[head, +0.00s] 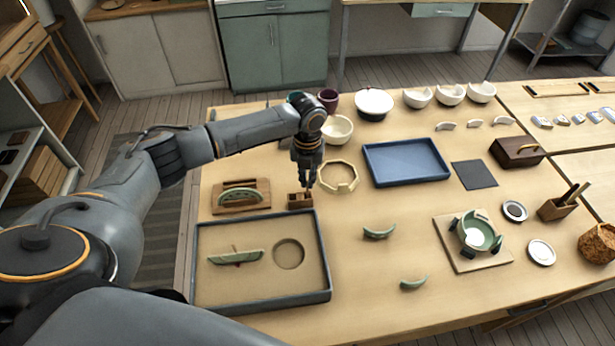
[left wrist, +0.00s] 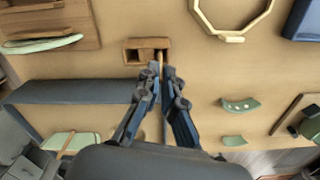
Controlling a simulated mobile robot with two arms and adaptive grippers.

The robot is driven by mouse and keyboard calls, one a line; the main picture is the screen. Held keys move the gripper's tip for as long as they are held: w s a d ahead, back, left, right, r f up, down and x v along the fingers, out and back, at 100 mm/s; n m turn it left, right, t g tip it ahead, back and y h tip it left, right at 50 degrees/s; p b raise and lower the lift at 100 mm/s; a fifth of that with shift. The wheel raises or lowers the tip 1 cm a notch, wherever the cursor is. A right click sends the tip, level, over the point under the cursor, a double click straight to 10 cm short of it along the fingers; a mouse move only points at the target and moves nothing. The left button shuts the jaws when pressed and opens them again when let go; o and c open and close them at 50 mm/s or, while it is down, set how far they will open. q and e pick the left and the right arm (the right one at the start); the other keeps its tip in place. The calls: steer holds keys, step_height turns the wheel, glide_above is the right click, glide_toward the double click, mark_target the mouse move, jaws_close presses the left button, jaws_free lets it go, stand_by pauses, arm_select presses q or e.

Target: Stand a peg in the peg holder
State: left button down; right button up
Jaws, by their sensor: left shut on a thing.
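A small brown wooden peg holder (head: 300,200) stands on the table just behind the grey-rimmed tray. It also shows in the left wrist view (left wrist: 133,43), with dark openings on its top. My left gripper (head: 307,184) points down over the holder's right part. In the left wrist view its fingers (left wrist: 163,72) are shut on a thin light wooden peg (left wrist: 163,57). The peg's end overlaps the right part of the holder; I cannot tell if it is inside an opening or above it. The fingers hide the rest of the peg. My right gripper is not in view.
The grey-rimmed tray (head: 262,306) holds a green shard. A wooden octagonal ring (head: 337,189) lies close right of the holder, and a wooden stand with a green piece (head: 240,209) lies left. A blue tray (head: 404,180) is farther right. Green shards (head: 379,233) lie on open table.

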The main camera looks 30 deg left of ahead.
arm_select(q)
steer(key=shift+f, duration=0.65)
stand_by(0.8)
steer(key=c, duration=1)
jaws_free()
steer(key=shift+o, duration=0.2)
steer(key=shift+r+p, duration=2.55)
steer(key=shift+r, duration=0.45)
